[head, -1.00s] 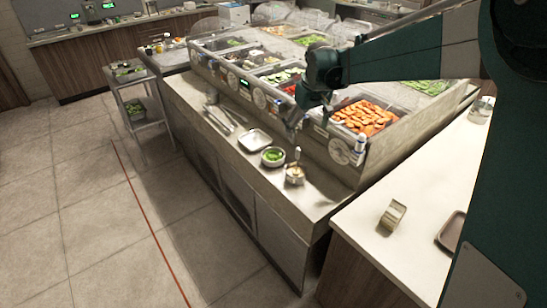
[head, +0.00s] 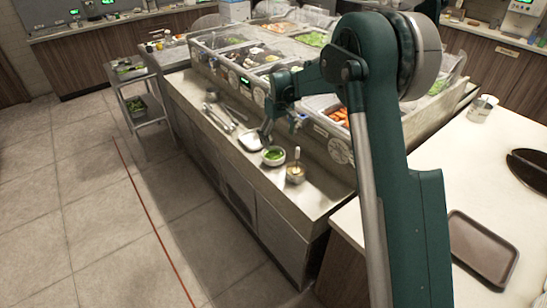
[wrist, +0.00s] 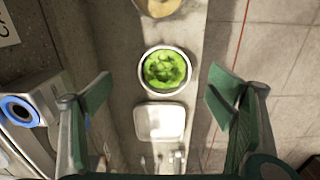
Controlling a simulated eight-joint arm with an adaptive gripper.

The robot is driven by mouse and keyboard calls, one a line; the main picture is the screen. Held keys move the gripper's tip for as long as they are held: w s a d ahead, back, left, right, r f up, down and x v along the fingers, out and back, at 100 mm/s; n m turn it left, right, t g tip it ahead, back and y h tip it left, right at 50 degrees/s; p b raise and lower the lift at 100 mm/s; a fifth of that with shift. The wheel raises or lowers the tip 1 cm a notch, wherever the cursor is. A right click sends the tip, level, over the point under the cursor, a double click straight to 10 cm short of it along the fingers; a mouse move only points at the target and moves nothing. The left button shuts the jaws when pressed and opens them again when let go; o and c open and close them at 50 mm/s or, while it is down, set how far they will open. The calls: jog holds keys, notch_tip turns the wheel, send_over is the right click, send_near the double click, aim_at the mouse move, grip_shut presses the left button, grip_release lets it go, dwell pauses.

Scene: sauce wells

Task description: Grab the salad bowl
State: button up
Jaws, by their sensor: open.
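The salad bowl (head: 273,156) is a small pale round bowl filled with green leaves. It stands upright on the metal ledge in front of the food wells. In the wrist view the bowl (wrist: 166,70) lies between my two fingers in the picture, with clear space on both sides. My gripper (head: 280,130) is open and empty, above the ledge close to the bowl in the head view. Its green finger pads are spread wide in the wrist view (wrist: 161,85). I see no contact with the bowl.
A small pot with a spoon (head: 296,174) stands just right of the bowl. A square white dish (head: 250,141) is on its other side, with long utensils (head: 222,117) beyond. Food wells rise behind the ledge. A brown tray (head: 483,248) lies on the right counter.

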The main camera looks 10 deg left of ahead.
aim_at(274, 155)
jog(key=shift+w+a+f, duration=0.2)
jog(key=shift+a+f, duration=0.2)
jog(key=shift+f, duration=0.2)
jog(key=shift+w+a+f, duration=0.25)
jog(key=shift+a+f, duration=0.2)
jog(key=shift+f, duration=0.15)
jog(key=shift+w+a+f, duration=0.2)
jog(key=shift+a+f, duration=0.2)
jog(key=shift+f, duration=0.2)
jog(key=shift+f, duration=1.25)
jog(key=shift+f+b, duration=0.3)
jog(key=shift+f, duration=2.3)
jog(key=c, duration=1.1)
jog(key=shift+r+p, duration=0.55)
jog(key=shift+r, duration=4.45)
